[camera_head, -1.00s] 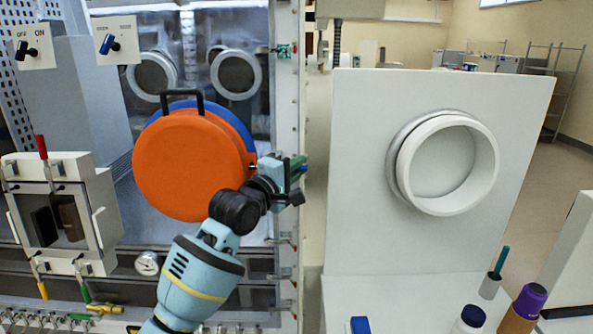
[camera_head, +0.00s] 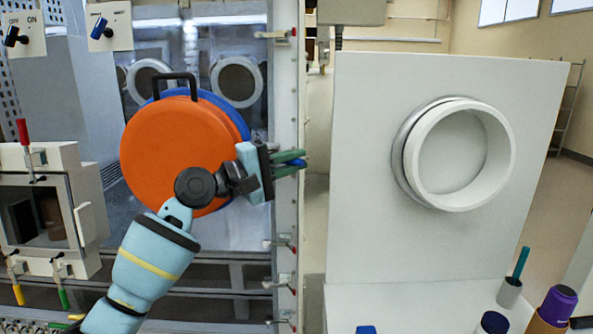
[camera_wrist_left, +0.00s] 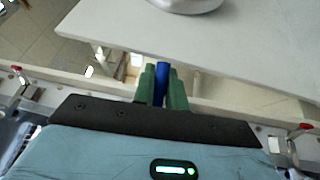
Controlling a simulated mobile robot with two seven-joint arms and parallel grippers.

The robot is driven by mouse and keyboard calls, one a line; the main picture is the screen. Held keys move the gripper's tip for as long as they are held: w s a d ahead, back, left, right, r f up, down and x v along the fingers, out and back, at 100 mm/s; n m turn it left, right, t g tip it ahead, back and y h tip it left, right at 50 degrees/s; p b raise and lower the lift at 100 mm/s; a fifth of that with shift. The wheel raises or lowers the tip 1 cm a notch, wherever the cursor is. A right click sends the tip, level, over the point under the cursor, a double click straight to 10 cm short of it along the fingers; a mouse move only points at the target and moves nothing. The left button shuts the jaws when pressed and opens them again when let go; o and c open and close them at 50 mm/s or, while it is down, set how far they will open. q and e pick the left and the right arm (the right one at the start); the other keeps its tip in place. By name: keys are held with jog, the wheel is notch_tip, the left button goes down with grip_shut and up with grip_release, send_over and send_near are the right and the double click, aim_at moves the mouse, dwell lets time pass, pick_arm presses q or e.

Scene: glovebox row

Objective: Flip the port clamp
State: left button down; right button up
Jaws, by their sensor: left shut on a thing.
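My left gripper (camera_head: 290,162) has green fingers pointing right, beside the right edge of the round orange door (camera_head: 165,145). The fingers are shut on a narrow blue piece (camera_head: 298,164), which looks like a lever or handle. Its far end and any hinge are hidden, so I cannot tell whether it is the port clamp's handle. In the left wrist view the blue piece (camera_wrist_left: 160,82) stands between both green fingers (camera_wrist_left: 162,88). The orange door has a black handle (camera_head: 175,77) on top and a blue ring (camera_head: 238,118) behind it. My right gripper is not in view.
A white panel (camera_head: 365,220) with a round white port (camera_head: 495,150) stands to the right. A gap lies between it and the glovebox frame (camera_head: 287,100). Small red-tipped clamps (camera_head: 280,34) line that frame. A purple-capped bottle (camera_head: 553,305) stands at lower right.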

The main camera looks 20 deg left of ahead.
pick_arm(q)
jog(key=shift+s+m+g+h+b, duration=0.4)
jog(key=shift+m+g+h+b, duration=0.2)
jog(key=shift+g+h, duration=0.1)
jog(key=shift+s+r, duration=0.1)
jog(key=shift+r, duration=0.1)
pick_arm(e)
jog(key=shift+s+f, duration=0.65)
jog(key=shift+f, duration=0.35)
